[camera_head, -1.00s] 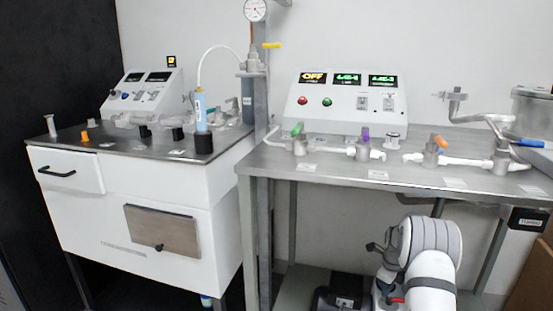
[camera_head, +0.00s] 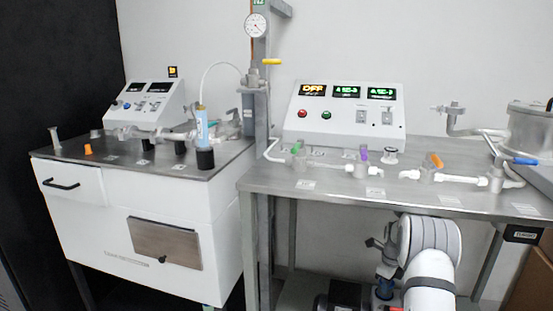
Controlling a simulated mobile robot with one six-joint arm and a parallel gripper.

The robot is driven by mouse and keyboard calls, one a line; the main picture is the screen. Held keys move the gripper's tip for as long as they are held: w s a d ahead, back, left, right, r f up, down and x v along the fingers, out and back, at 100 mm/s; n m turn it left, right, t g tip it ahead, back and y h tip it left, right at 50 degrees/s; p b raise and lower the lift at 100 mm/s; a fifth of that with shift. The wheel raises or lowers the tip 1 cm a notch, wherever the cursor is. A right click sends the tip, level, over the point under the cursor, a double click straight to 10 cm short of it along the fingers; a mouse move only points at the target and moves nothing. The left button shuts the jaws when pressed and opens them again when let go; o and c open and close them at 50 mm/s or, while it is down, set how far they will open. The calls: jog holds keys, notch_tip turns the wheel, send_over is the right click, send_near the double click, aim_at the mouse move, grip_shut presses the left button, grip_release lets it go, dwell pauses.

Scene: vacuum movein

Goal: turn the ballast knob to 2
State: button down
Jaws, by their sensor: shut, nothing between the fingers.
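My arm reaches in at the lower right, below the front edge of the right bench. My gripper (camera_head: 376,243) shows as small dark parts left of the grey wrist joint. It is shut and empty, though its fingertips are hard to make out. A dark pump-like unit (camera_head: 343,297) stands low under the bench, left of my arm, cut off by the bottom edge.
The steel right bench (camera_head: 270,181) bears a valve line with green, purple and orange handles, and a control box (camera_head: 345,118) whose left display reads OFF. A white cabinet bench (camera_head: 90,215) stands at left. Bench legs and my arm narrow the room underneath.

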jog(key=shift+w+r, duration=0.15)
jog(key=shift+r, duration=0.25)
